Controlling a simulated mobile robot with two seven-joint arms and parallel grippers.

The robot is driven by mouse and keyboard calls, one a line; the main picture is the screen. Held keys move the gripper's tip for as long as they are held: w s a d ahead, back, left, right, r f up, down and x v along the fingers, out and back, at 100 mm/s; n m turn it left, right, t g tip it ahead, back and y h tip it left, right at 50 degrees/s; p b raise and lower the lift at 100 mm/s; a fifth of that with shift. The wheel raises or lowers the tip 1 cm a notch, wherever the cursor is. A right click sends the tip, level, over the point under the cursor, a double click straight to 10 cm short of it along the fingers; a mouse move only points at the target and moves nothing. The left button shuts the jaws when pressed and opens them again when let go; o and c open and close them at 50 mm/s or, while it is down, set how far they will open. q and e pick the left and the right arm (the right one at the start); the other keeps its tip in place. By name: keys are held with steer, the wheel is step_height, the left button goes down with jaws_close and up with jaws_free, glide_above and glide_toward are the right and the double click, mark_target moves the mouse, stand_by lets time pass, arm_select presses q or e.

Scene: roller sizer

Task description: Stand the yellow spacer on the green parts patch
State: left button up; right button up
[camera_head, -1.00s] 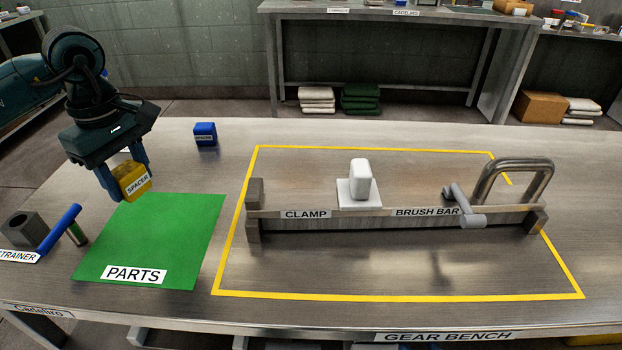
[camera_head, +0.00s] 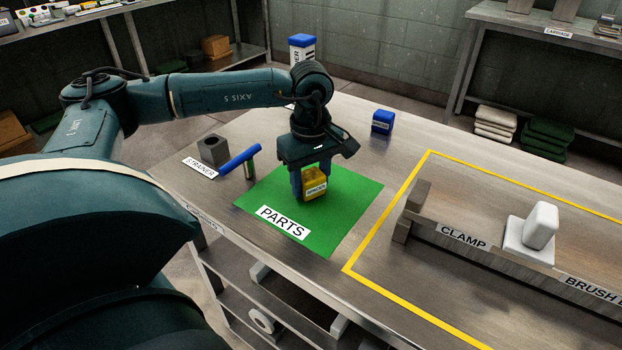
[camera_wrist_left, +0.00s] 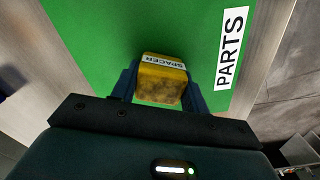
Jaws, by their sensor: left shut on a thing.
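The yellow spacer (camera_head: 315,184) is a small block with a SPACER label. My left gripper (camera_head: 312,188) is shut on it, one blue finger on each side. The spacer is over the green parts patch (camera_head: 347,205), near its middle; I cannot tell whether its base touches the patch. In the left wrist view the spacer (camera_wrist_left: 163,80) sits between the fingers, with the green patch (camera_wrist_left: 90,30) behind it. The spacer looks about upright in the head view. My right gripper is not in view.
A blue spacer (camera_head: 382,122) stands behind the patch to the right. The strainer (camera_head: 213,150) with a blue-handled tool (camera_head: 240,157) lies left of the patch. The clamp fixture (camera_head: 470,240) is inside yellow tape at the right.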

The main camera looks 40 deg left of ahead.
mark_target(311, 174)
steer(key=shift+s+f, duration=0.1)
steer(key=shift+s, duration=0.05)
arm_select(q)
steer(key=shift+f, duration=0.25)
steer(key=o, duration=1)
steer(key=shift+r, duration=0.1)
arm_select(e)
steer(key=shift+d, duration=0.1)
arm_select(q)
steer(key=shift+r, duration=0.2)
step_height(311, 174, up, 12)
steer(key=p, duration=0.1)
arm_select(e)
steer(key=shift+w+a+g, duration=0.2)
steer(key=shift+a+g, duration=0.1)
